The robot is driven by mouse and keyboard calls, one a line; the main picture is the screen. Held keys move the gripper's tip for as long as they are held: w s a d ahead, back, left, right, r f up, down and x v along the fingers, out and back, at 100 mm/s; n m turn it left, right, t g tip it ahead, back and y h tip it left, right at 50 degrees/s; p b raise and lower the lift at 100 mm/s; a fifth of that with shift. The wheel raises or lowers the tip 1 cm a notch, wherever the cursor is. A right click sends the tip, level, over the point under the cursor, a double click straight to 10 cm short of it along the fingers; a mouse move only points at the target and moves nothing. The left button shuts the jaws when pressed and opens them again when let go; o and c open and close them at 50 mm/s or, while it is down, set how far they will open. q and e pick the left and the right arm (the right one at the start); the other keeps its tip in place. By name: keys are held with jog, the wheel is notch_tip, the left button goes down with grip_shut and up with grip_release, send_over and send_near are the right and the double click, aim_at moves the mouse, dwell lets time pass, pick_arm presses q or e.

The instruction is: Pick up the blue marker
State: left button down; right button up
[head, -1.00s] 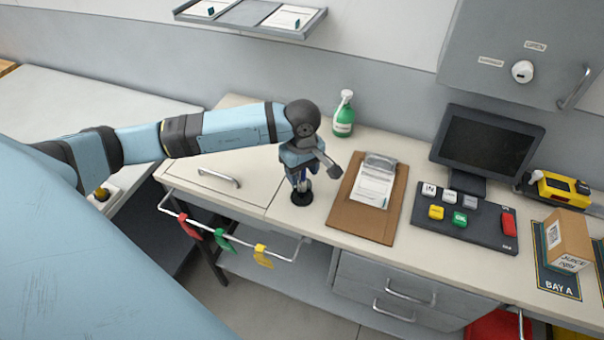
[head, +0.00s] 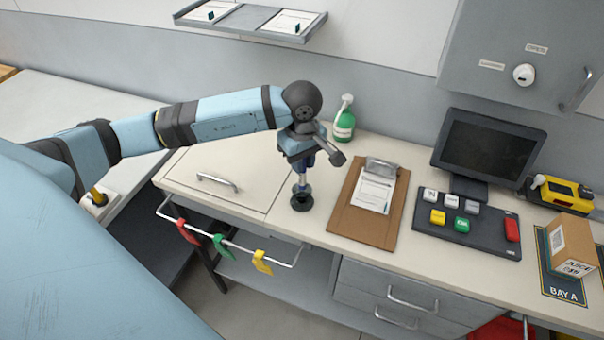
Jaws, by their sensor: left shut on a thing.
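My left gripper (head: 304,163) points down over the counter and is shut on the blue marker (head: 302,181). The marker is upright; a dark blue part shows at the fingers and a pale length below them. Its lower end is at the mouth of a small round black holder (head: 301,201) on the counter. I cannot tell whether the tip is still inside the holder or just above it. The fingers and wrist hide the marker's upper part. My right gripper is not in view.
A clipboard (head: 350,222) lies close right of the holder. A green spray bottle (head: 344,125) stands behind. A keypad (head: 490,240), monitor (head: 490,150) and cardboard box (head: 572,250) are farther right. A rail with coloured tags (head: 220,243) hangs at the front edge. The counter left is clear.

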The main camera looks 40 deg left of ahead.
pick_arm(q)
notch_tip(320, 180, up, 15)
jog(key=b, duration=0.2)
jog(key=shift+b, duration=0.35)
